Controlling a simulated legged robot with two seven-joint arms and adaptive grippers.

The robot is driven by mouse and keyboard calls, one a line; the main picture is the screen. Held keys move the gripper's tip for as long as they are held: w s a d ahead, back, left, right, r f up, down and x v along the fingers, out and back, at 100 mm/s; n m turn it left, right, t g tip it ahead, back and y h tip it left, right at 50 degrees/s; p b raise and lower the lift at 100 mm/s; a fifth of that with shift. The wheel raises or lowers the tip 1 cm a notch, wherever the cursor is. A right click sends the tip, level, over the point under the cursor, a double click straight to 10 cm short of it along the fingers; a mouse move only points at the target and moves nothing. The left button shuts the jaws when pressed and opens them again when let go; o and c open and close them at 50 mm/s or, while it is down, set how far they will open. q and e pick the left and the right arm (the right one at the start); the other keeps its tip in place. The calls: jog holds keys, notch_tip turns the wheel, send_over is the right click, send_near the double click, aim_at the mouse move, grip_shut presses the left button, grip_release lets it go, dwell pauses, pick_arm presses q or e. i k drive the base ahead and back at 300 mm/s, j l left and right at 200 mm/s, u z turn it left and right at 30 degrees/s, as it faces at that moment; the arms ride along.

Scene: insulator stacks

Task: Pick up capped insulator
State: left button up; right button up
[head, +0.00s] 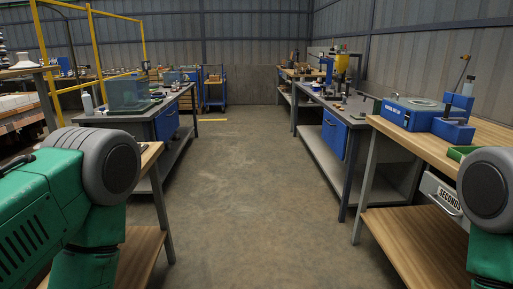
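No object in the head view can be made out for certain as the capped insulator. A pale cone-shaped piece (23,61) stands on a bench at the far left, and a dark and white ribbed stack (3,50) is cut off by the left edge; either may be an insulator, but they are too small to tell. Neither of my grippers is in view. Only green and grey links of my arms show at the lower left and lower right.
A wooden-topped bench (395,133) on the right holds a blue tester (411,113) and has a drawer marked SECONDS (440,194). A grey bench (133,117) on the left holds a clear greenish box (128,93). The concrete floor (245,190) between the benches is clear.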

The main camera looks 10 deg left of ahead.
aim_at(174, 89)
jog(key=i+u, duration=0.15)
jog(key=i, duration=0.8)
jog(key=i+u, duration=0.2)
jog(key=i, duration=3.35)
jog(key=i+l+u, duration=0.1)
jog(key=i, duration=0.55)
jog(key=i+l+u, duration=0.1)
jog(key=i, duration=0.6)
jog(key=i+j+u, duration=0.1)
jog(key=i+u, duration=0.15)
jog(key=i, duration=0.75)
jog(key=i+u, duration=0.25)
jog(key=i, duration=0.75)
